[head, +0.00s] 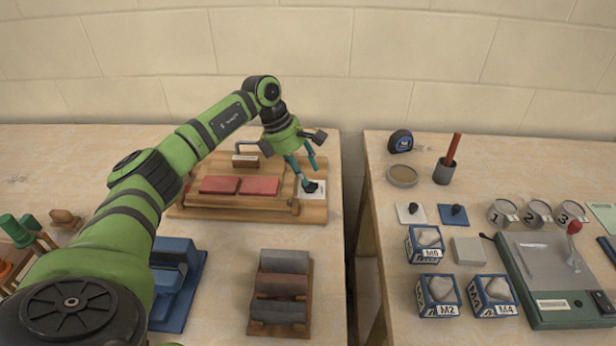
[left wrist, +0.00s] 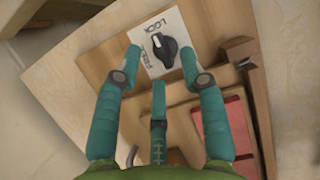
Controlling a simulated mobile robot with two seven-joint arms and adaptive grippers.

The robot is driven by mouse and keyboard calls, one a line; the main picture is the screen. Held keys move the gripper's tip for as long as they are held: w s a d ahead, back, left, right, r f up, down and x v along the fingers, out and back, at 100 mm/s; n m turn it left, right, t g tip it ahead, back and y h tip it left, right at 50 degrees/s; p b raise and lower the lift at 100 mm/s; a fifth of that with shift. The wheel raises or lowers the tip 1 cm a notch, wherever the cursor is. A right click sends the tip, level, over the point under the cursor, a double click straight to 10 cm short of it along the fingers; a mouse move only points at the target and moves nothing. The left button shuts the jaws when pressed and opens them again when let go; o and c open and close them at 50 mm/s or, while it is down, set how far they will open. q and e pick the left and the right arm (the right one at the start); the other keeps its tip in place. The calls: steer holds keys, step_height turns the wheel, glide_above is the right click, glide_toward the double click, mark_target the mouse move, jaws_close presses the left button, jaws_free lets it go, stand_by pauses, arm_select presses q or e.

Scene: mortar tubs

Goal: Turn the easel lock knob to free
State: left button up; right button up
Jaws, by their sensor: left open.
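The black lock knob (left wrist: 165,49) sits on a white plate (left wrist: 181,28) marked LOCK and FREE in the left wrist view. A white mark on the knob points to the upper left there, on the LOCK side. In the head view the knob (head: 311,187) is at the right end of the wooden easel (head: 235,213). My left gripper (head: 309,170) is above the knob, its teal fingers spread. In the left wrist view the open gripper (left wrist: 160,56) has fingertips on either side of the knob; contact cannot be told. My right gripper is not in view.
A blue object (head: 175,285) and a rack of rollers (head: 281,290) stand nearer. A gap separates the right table, which holds cups, blue boxes (head: 425,244) and a green device (head: 555,275).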

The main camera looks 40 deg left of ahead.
mark_target(310, 186)
arm_select(q)
steer(key=shift+x, duration=1.2)
steer(key=shift+w+f, duration=0.15)
steer(key=shift+f, duration=0.1)
steer(key=shift+d+f, duration=0.1)
jaws_close()
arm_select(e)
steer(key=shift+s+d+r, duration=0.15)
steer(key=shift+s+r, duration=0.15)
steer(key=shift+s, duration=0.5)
